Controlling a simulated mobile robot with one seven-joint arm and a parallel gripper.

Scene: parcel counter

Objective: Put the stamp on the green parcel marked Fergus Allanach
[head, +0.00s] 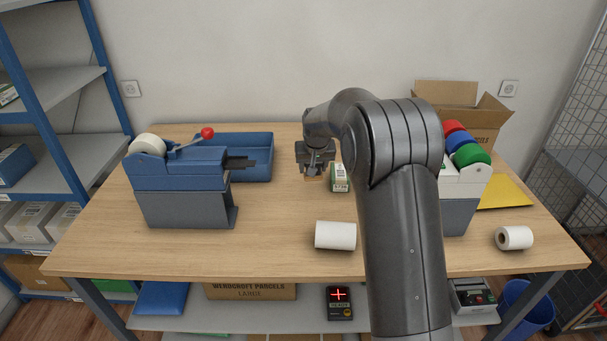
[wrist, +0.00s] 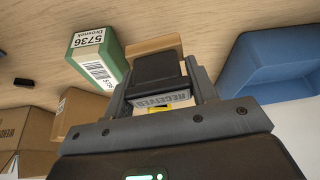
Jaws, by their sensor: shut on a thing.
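My gripper (head: 315,160) is over the back middle of the counter. In the wrist view my gripper (wrist: 160,84) is shut on the stamp (wrist: 156,70), a black block with a light plate reading RECEIVED. A tan block (wrist: 153,46) shows just beyond the stamp; I cannot tell whether they touch. A green parcel (wrist: 98,58) stands beside the gripper, apart from the stamp. Its white label reads 5736 and a name too small to read surely; it is not clearly Fergus Allanach. In the head view this green parcel (head: 340,182) is just right of the gripper, partly hidden by my arm.
A blue bin (head: 245,172) and a blue-grey machine with a red-knobbed lever (head: 182,185) stand left. White rolls (head: 335,235) lie in front. A tape dispenser (head: 462,195), yellow envelope (head: 508,192) and open carton (head: 470,130) are right. A brown box (wrist: 75,112) shows past the green parcel.

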